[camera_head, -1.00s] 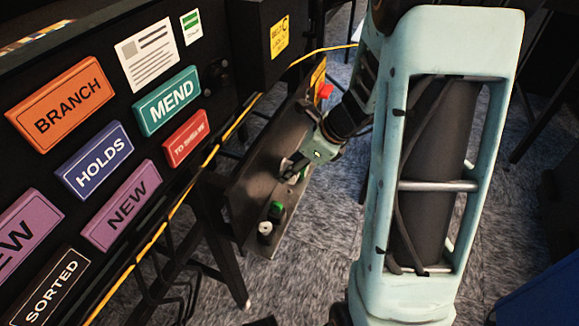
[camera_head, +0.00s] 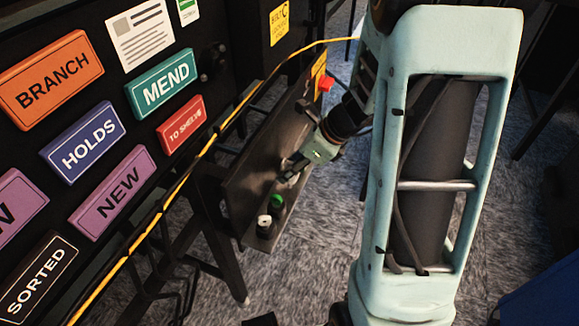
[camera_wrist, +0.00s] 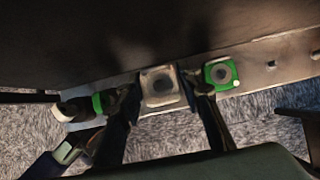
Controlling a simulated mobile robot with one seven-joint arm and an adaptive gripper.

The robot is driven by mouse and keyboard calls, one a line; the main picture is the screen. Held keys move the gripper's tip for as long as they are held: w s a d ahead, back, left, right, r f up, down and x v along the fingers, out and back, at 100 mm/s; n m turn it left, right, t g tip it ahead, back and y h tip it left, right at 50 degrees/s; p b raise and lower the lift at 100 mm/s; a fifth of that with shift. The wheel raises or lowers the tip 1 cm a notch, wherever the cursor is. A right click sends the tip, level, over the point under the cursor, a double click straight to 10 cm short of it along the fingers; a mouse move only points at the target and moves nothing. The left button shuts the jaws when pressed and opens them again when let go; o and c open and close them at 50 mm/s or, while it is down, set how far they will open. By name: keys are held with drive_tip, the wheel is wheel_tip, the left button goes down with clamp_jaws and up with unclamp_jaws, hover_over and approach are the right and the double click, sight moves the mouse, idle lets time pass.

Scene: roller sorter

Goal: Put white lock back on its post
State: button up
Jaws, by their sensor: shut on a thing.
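In the wrist view, a white square lock (camera_wrist: 160,86) with a greyish middle sits between the two fingers of my gripper (camera_wrist: 164,92), which is shut on it. It lies over or just above the narrow metal ledge; I cannot tell whether it touches the ledge or sits around a post. In the head view my gripper (camera_head: 287,176) is close to the upright dark plate, and the white lock is hidden there. A green square piece (camera_wrist: 221,73) with a round grey middle is to the right of my right finger.
A green-ringed part (camera_wrist: 103,103) and a white-topped black cylinder (camera_wrist: 68,110) stand left of my gripper. In the head view a red button (camera_head: 326,84) is at the plate's far end. Label signs such as MEND (camera_head: 164,84) line the sorter's side; carpet lies beyond the ledge.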

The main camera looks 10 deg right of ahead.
drive_tip(key=shift+f, duration=0.25)
drive_tip(key=shift+f+b, duration=1)
drive_tip(key=shift+f, duration=0.1)
drive_tip(key=shift+f, duration=0.4)
idle(0.3)
drive_tip(key=o, duration=1.3)
drive_tip(key=shift+r, duration=0.1)
